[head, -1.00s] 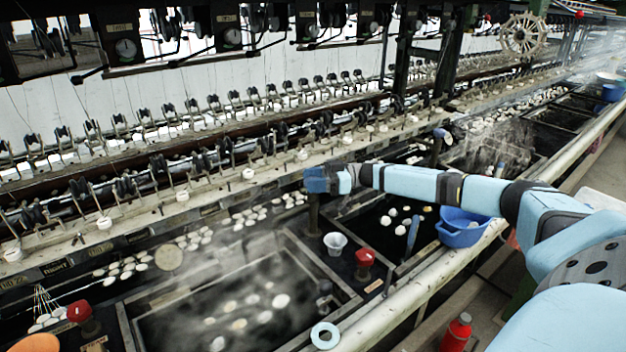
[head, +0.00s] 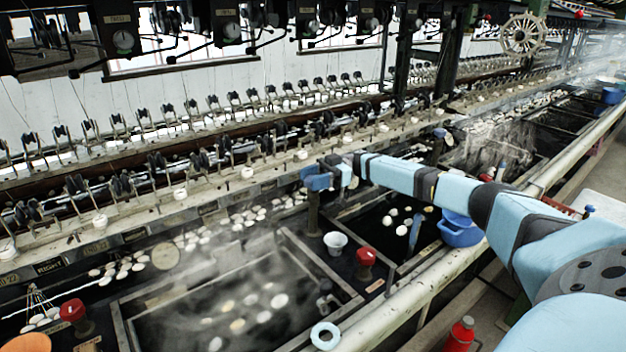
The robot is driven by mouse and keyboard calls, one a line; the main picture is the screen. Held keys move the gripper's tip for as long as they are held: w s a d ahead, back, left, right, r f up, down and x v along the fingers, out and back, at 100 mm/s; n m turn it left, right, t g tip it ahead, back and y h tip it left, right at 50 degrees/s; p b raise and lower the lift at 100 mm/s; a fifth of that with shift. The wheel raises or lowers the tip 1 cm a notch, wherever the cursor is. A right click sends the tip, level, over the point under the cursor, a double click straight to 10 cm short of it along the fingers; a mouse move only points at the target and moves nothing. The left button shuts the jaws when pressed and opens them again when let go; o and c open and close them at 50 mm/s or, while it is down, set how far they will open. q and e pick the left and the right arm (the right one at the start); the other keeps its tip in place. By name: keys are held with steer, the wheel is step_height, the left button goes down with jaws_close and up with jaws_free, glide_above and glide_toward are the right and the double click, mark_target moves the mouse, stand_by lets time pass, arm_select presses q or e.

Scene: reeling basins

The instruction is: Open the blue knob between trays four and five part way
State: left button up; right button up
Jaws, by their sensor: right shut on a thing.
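The blue knob (head: 312,181) sits on top of a dark upright post (head: 313,213), between the steaming tray in front (head: 352,300) and the tray farther right (head: 341,214). My right gripper (head: 328,172) reaches in from the right and is shut on the knob; its fingers hide part of it. I cannot read how far the knob is turned. Another post with a bluish knob (head: 439,133) stands farther back, apart from my arm. My left gripper is not in view.
A red knob (head: 365,257) and a white cup (head: 335,243) stand below the post. A blue bowl (head: 461,232) sits under my right arm. A row of reeling fittings runs behind. Steam blurs the basins.

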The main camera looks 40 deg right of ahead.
steer(key=o, duration=0.9)
steer(key=s+d, duration=0.1)
steer(key=d, duration=0.3)
steer(key=d+b, duration=0.1)
steer(key=d, duration=0.4)
steer(key=s+d+b, duration=0.1)
steer(key=d, duration=0.3)
steer(key=shift+s+d, duration=0.25)
steer(key=shift+s, duration=0.1)
